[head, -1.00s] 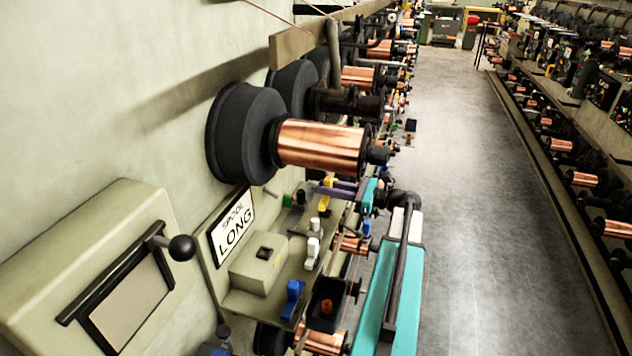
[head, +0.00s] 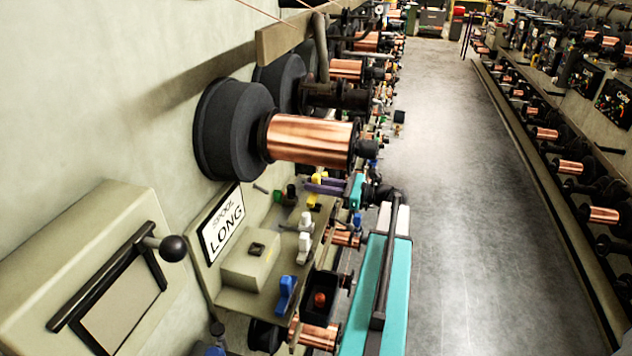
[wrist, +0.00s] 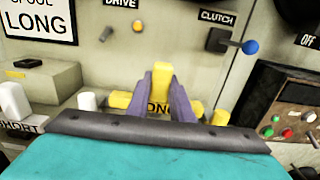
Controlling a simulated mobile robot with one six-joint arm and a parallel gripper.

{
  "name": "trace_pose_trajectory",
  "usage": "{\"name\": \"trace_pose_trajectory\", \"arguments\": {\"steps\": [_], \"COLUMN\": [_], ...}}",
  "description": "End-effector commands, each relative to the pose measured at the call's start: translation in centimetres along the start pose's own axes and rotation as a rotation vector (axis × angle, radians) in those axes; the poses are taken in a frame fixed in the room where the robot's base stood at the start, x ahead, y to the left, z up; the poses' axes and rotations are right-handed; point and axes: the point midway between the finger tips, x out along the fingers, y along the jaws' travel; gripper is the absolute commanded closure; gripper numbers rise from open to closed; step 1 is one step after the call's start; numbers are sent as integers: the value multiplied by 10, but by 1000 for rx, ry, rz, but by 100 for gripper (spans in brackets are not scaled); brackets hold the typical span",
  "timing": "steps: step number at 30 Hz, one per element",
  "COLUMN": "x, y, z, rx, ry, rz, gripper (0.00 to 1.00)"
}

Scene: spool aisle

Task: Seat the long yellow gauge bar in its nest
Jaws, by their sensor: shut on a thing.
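My gripper (wrist: 162,98) has two purple fingers shut on the upright yellow tab of the long yellow gauge bar (wrist: 163,74). The bar's yellow ends show to both sides of the fingers, and part of a label reading "ONG" shows between them. In the head view my gripper (head: 326,184) is small, at the far end of the shelf, with yellow (head: 313,180) at its fingers. My teal arm hides the bar's underside in the wrist view. I cannot tell whether the bar touches the shelf or which spot is its nest.
A box with a dark square opening (head: 250,262) sits on the shelf (head: 240,303) below the "SPOOL LONG" sign (head: 222,224). White pieces (head: 304,245) and a blue piece (head: 286,294) stand nearby. A black bin (head: 321,284) and copper spool (head: 308,140) are close. The aisle is clear.

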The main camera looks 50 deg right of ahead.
Motion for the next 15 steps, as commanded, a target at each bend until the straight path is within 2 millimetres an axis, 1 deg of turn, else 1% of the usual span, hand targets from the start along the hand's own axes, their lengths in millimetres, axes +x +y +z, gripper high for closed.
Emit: {"name": "trace_pose_trajectory", "arguments": {"steps": [1, 6, 15], "x": [0, 0, 0], "y": [0, 0, 0], "z": [-5, -16, -24], "rx": [1, 1, 0], "ry": [0, 0, 0], "rz": [0, 0, 0], "gripper": [100, 100, 100]}}
